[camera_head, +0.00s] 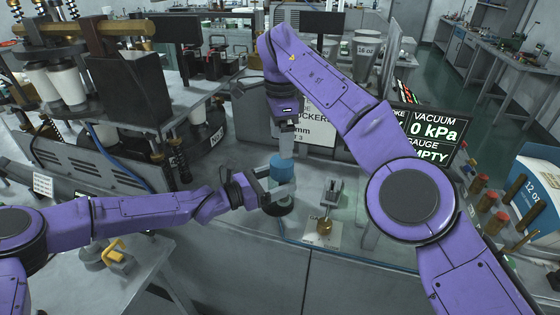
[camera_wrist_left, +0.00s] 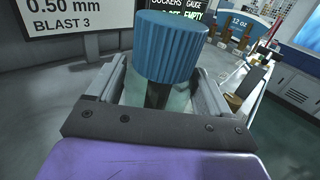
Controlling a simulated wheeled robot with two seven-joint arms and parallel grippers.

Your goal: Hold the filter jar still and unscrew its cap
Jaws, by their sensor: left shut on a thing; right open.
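The filter jar (camera_head: 279,187) stands upright on the grey bench, with a blue cap (camera_head: 282,168) on top. The wrist view shows the ribbed side of the cap (camera_wrist_left: 172,48) and the pale, see-through jar (camera_wrist_left: 132,92) below it. My left gripper (camera_head: 282,194) is shut on the jar below the cap, one finger on each side; its fingers also show in the left wrist view (camera_wrist_left: 158,92). My right gripper (camera_head: 287,148) points down from above, open, with its tips at or just above the cap's top. I cannot tell whether they touch the cap.
A small metal fixture (camera_head: 333,190) with a brass knob stands right of the jar. A gauge display (camera_head: 432,135) reads 0 kPa and EMPTY. Several brown-and-red posts (camera_head: 485,195) and a blue-and-white box (camera_head: 538,185) are at the right. A machine with white cups (camera_head: 65,85) stands left.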

